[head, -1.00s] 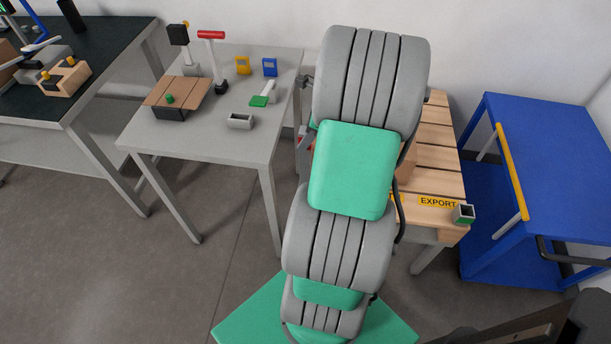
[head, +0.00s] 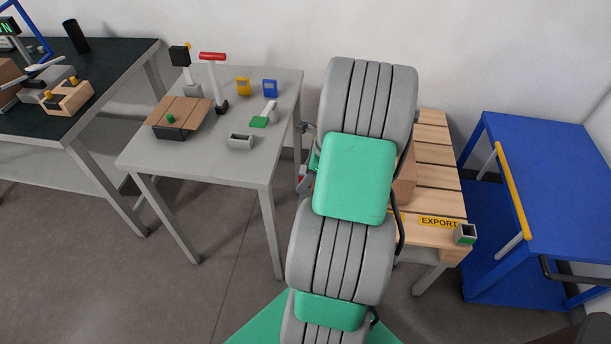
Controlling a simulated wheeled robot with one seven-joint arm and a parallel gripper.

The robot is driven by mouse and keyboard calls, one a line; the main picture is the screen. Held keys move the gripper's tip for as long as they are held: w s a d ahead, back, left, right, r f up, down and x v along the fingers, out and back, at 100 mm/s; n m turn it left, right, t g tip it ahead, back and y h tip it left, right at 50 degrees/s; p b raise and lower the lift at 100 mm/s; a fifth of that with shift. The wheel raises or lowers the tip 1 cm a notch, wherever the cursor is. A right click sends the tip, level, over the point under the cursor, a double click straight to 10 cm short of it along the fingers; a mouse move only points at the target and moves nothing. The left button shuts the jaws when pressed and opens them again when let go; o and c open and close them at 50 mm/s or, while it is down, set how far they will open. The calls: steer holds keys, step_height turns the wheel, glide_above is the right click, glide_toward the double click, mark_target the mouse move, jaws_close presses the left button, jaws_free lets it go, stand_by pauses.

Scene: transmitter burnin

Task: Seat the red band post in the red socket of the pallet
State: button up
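The pallet (head: 437,155) is a bench-high deck of pale wooden slats with a yellow EXPORT label (head: 438,222), right of my arm. A grey square socket with green inside (head: 465,234) stands at its near right corner. My arm covers the pallet's left part, and I see no red socket. My gripper is hidden behind my arm. A small grey and red piece (head: 302,178) shows at the arm's left edge; I cannot tell whether it is the red band post. A brown block (head: 405,178) shows partly behind my arm, over the pallet.
A grey table (head: 200,160) at left holds a wooden-topped stand (head: 180,118), a red-topped T-shaped handle (head: 212,57), an empty grey holder (head: 240,141), and yellow and blue items. A blue cart (head: 555,180) with a yellow rail stands right of the pallet. Floor between is clear.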

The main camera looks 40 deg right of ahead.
steer(key=p+v, duration=0.1)
steer(key=v, duration=1.1)
steer(key=w+a+r+n+h, duration=0.1)
steer(key=w+a+r+n, duration=0.1)
steer(key=a+n, duration=0.5)
steer(key=w+a+r+n, duration=0.2)
steer(key=a+n, duration=0.2)
steer(key=a, duration=0.4)
steer(key=s+a+n, duration=0.2)
steer(key=a+n, duration=0.3)
steer(key=n, duration=0.1)
steer(key=s+a+n+h, duration=0.1)
steer(key=s+a+n, duration=0.1)
steer(key=a+n, duration=0.3)
steer(key=s+a+r+n, duration=0.1)
steer(key=s+a+n, duration=0.1)
steer(key=a+n, duration=0.3)
steer(key=shift+a+r+n+h, duration=0.1)
steer(key=shift+a+n+h, duration=0.25)
steer(key=shift+n, duration=0.45)
